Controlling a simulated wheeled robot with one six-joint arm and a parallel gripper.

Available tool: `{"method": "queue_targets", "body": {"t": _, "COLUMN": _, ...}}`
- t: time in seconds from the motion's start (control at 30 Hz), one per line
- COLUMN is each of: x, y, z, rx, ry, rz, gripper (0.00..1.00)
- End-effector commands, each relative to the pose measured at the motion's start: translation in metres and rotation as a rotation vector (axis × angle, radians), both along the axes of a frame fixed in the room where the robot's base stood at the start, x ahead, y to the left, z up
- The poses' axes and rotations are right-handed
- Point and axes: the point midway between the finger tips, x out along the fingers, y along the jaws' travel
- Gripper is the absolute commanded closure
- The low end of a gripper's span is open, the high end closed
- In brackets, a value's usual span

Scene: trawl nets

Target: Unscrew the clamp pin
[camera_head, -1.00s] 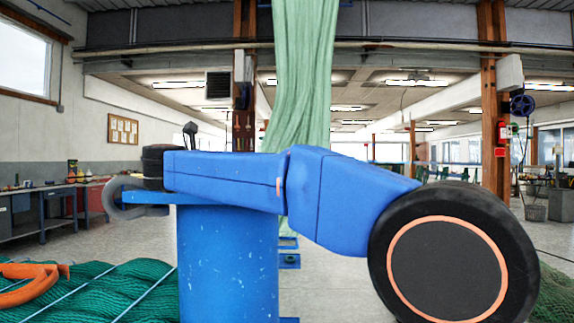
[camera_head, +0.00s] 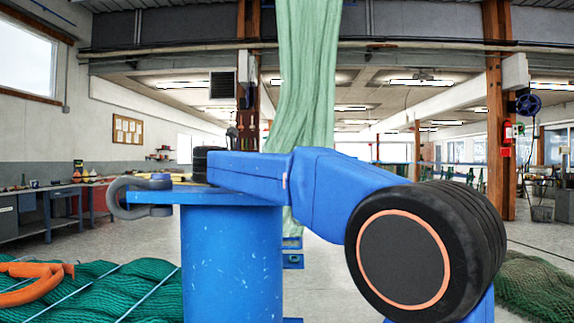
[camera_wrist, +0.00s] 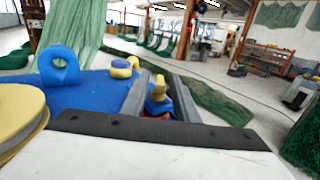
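In the wrist view, the two grey fingers of my gripper (camera_wrist: 160,84) stand apart. A small yellow-topped piece (camera_wrist: 158,93), with blue and red below it, shows between them; it may be the clamp pin. I cannot tell whether the fingers touch it. It appears to stand by the edge of a blue plate (camera_wrist: 90,92). In the head view, my gripper is hidden behind my blue arm.
A blue post (camera_head: 230,262) stands in front, with a grey shackle (camera_head: 117,198) at its left. Green netting (camera_head: 110,285) with an orange piece (camera_head: 40,272) on it lies at lower left. A pale green net (camera_head: 305,110) hangs behind. A yellow disc (camera_wrist: 18,108) is close at left.

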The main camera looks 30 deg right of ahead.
Motion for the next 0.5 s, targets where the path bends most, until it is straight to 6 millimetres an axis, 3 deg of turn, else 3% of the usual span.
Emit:
{"method": "queue_targets", "body": {"t": 0.2, "x": 0.012, "y": -0.032, "z": 0.0, "rx": 0.0, "ry": -0.001, "rz": -0.003, "gripper": 0.73}}
{"method": "queue_targets", "body": {"t": 0.5, "x": 0.023, "y": -0.053, "z": 0.0, "rx": -0.001, "ry": 0.0, "rz": 0.0, "gripper": 0.73}}
